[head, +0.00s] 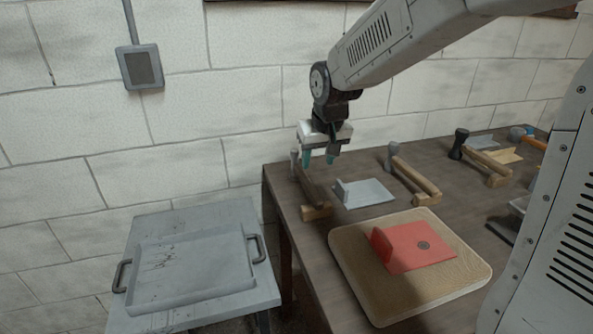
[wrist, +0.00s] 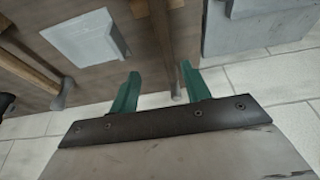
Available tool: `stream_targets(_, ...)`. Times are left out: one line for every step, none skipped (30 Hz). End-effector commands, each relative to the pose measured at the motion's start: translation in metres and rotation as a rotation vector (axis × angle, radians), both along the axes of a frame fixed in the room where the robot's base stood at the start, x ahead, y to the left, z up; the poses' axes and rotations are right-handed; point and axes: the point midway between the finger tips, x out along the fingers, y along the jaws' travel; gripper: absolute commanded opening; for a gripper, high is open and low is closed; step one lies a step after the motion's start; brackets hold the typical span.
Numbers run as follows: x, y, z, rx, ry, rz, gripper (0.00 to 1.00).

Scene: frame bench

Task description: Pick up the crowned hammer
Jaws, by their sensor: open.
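Several hammers lie on the dark wooden bench; I cannot tell for sure which is the crowned one. The leftmost hammer (head: 312,190) has a narrow head at the back and its handle end by a wooden block. A second hammer (head: 411,174) with a grey head lies in the middle, and a third hammer (head: 481,160) with a dark head farther right. My gripper (head: 318,161) is open and empty, above the leftmost hammer. In the wrist view the leftmost hammer (wrist: 160,32) runs between the green fingers (wrist: 157,82), with its small head near their tips.
A red bracket (head: 425,253) sits on a round-cornered wooden board (head: 358,290) at the front. A light grey bracket (head: 368,192) lies between the first two hammers. A grey tray (head: 190,302) with handles stands on a side table at left. A block wall is behind.

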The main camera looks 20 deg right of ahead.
Motion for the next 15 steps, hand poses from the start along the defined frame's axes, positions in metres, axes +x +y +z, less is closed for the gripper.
stream_targets(0.018,0.003,-0.012,0.001,-0.006,0.003,0.47)
stream_targets(0.027,0.004,-0.017,0.002,-0.013,0.003,0.47)
stream_targets(0.038,0.006,-0.023,0.003,-0.022,0.004,0.47)
stream_targets(0.045,0.007,-0.027,0.004,-0.029,0.005,0.47)
stream_targets(0.051,0.008,-0.031,0.004,-0.033,0.005,0.47)
stream_targets(0.058,0.009,-0.035,0.004,-0.040,0.005,0.47)
stream_targets(0.062,0.010,-0.037,0.005,-0.044,0.005,0.47)
stream_targets(0.065,0.011,-0.039,0.005,-0.046,0.005,0.47)
stream_targets(0.068,0.011,-0.042,0.006,-0.049,0.006,0.47)
stream_targets(0.070,0.012,-0.044,0.006,-0.051,0.006,0.47)
stream_targets(0.072,0.012,-0.046,0.006,-0.053,0.006,0.47)
stream_targets(0.074,0.012,-0.050,0.006,-0.053,0.006,0.47)
stream_targets(0.076,0.012,-0.053,0.006,-0.052,0.006,0.47)
stream_targets(0.077,0.012,-0.057,0.006,-0.052,0.006,0.47)
stream_targets(0.079,0.012,-0.060,0.006,-0.053,0.006,0.47)
